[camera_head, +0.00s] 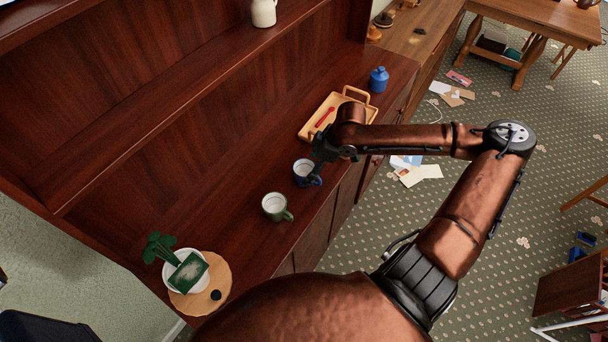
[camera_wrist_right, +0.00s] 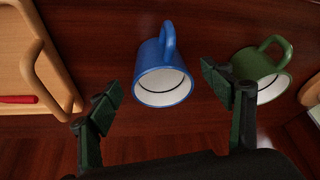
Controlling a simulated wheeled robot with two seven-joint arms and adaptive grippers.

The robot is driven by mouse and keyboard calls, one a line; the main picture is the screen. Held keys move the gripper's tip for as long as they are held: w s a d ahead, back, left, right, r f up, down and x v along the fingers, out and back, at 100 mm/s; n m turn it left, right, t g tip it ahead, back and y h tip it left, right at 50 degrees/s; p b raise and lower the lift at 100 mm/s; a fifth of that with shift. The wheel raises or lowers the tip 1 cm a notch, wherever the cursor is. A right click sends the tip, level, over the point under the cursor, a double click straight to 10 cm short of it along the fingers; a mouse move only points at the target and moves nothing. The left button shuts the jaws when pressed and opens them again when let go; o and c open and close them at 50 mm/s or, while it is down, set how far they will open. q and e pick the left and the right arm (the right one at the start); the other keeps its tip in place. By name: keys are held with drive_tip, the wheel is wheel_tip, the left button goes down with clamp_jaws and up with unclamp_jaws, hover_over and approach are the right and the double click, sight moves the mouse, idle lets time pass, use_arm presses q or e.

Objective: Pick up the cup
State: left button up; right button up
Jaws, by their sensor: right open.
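Two cups stand on the dark red-brown wooden cabinet top. The blue cup (camera_head: 300,178) is close to its front edge, and the green cup (camera_head: 275,208) is nearer to me at its left. My right gripper (camera_head: 322,153) is just beyond the blue cup, partly over its far side. In the right wrist view the gripper (camera_wrist_right: 160,88) is open, with fingers apart on either side of the blue cup (camera_wrist_right: 163,82). Nothing is held. The green cup (camera_wrist_right: 262,72) is beyond the right finger, which overlaps it in that view. My left gripper is out of view.
A wooden tray (camera_head: 308,128) with a red utensil (camera_head: 325,117) lies behind my gripper, and a blue jar (camera_head: 378,79) stands past it. A potted plant (camera_head: 163,249) sits on a round board (camera_head: 215,272) at the near left. Papers (camera_head: 422,175) litter the carpet.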

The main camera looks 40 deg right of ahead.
sight(306, 170)
drive_tip(key=b+x, duration=0.1)
drive_tip(key=x, duration=0.3)
drive_tip(key=shift+w, duration=0.15)
drive_tip(key=shift+w+f+b, duration=0.1)
drive_tip(key=shift+f+b, duration=0.15)
drive_tip(key=shift+b, duration=0.1)
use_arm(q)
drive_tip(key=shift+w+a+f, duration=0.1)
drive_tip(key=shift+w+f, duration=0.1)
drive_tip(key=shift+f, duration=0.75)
use_arm(e)
drive_tip(key=c, duration=1.5)
drive_tip(key=shift+o, duration=0.2)
drive_tip(key=shift+r+p, duration=0.3)
drive_tip(key=shift+r, duration=0.35)
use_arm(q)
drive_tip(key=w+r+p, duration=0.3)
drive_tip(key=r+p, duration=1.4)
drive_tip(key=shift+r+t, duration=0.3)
use_arm(e)
drive_tip(key=s+d+r, duration=0.5)
drive_tip(key=s+r, duration=0.6)
drive_tip(key=s, duration=0.1)
drive_tip(key=shift+s+d+r, duration=0.25)
